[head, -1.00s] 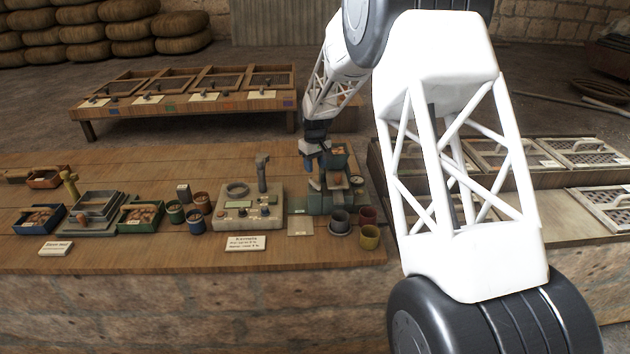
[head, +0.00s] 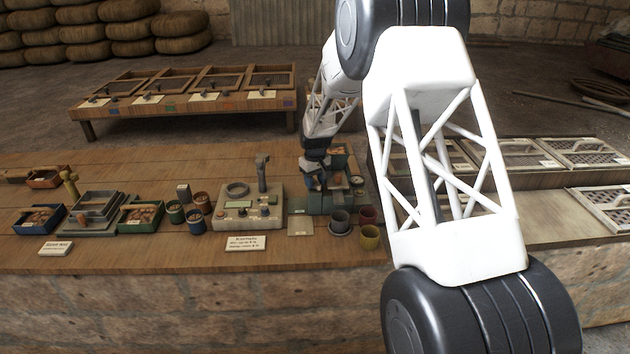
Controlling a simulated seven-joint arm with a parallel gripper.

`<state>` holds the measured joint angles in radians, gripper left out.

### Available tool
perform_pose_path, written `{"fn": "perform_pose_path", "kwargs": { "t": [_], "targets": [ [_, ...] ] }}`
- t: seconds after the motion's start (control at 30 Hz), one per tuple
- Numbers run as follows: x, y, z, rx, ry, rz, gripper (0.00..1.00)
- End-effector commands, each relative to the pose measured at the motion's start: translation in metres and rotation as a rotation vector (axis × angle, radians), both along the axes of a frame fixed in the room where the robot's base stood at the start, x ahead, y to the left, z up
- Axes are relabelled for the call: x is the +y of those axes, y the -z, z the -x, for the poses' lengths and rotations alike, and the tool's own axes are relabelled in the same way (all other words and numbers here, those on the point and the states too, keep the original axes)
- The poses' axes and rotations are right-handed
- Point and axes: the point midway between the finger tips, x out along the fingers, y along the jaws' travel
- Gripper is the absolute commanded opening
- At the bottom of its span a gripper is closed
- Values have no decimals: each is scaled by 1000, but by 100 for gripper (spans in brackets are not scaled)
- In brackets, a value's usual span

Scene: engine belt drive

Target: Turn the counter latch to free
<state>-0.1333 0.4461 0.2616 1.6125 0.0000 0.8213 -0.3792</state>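My gripper (head: 314,184) points down at the left side of a grey-green device (head: 342,206) on the wooden counter. Its fingers are small and dark against the device, so I cannot tell whether they are open or shut, or whether they touch it. A brown load (head: 338,161) shows in the top of the device, partly behind my wrist. I cannot make out the counter latch for certain; my gripper hides part of the device.
Left of the device is a beige control box (head: 248,214) with an upright handle (head: 262,172).

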Motion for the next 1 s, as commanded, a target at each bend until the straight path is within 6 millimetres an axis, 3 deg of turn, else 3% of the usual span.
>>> {"fn": "perform_pose_path", "kwargs": {
  "t": [0.03,0.27,0.67,1.0],
  "targets": [
    [0,0,0,0,0,0,34],
    [0,0,0,0,0,0,0],
    [0,0,0,0,51,0,0],
    [0,0,0,0,247,0,0]
  ]
}}
